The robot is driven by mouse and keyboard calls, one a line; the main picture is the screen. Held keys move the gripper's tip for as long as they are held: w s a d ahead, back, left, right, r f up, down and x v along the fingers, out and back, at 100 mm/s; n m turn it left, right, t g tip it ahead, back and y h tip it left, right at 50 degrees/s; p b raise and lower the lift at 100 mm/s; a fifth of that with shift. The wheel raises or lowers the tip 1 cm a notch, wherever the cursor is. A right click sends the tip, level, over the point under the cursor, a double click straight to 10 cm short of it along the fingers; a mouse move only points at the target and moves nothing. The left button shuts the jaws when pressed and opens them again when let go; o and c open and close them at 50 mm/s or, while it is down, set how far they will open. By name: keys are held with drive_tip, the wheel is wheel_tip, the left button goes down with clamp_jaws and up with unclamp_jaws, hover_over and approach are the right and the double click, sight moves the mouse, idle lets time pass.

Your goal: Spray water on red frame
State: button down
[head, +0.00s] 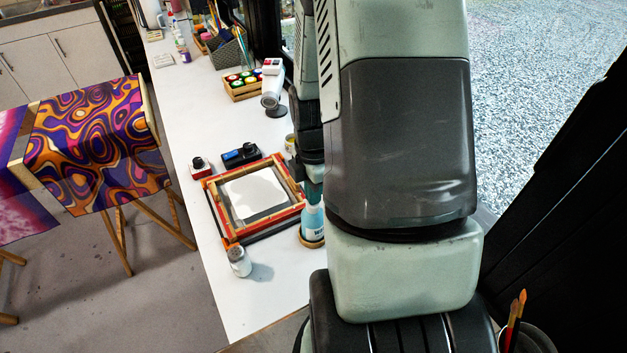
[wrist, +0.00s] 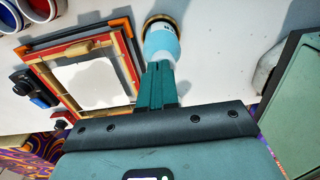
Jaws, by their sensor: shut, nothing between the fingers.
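The red frame (head: 212,206) lies flat on the white table with a pale sheet (head: 256,196) inside it; it also shows in the wrist view (wrist: 60,51). A light blue spray bottle (head: 315,224) stands beside the frame's right corner on a round wooden coaster (head: 309,243). In the wrist view the bottle (wrist: 161,42) is just beyond my fingertips. My gripper (wrist: 158,68) is shut and empty, with its teal fingers overlapping the bottle's upper part in the picture. I cannot tell whether they touch. The bottle's top is hidden behind them.
A small bottle (head: 239,262) stands near the frame's front corner. A crate of paint jars (head: 244,90) is farther back. Clear table (head: 255,310) lies in front.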

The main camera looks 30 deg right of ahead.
wheel_tip(320, 180, up, 14)
drive_tip(key=shift+w+d, duration=0.2)
drive_tip(key=shift+w, duration=0.05)
idle(1.6)
drive_tip(key=s+a+r+m+t, duration=0.3)
drive_tip(key=s+a+r+m, duration=0.2)
drive_tip(key=r+m, duration=0.3)
drive_tip(key=s+a+r+m+t, duration=0.2)
drive_tip(key=s+a+r+m, duration=0.4)
drive_tip(key=r+m, duration=0.3)
drive_tip(key=shift+s+a+m+t, duration=0.3)
drive_tip(key=shift+s+t, duration=0.1)
drive_tip(key=shift+s, duration=0.25)
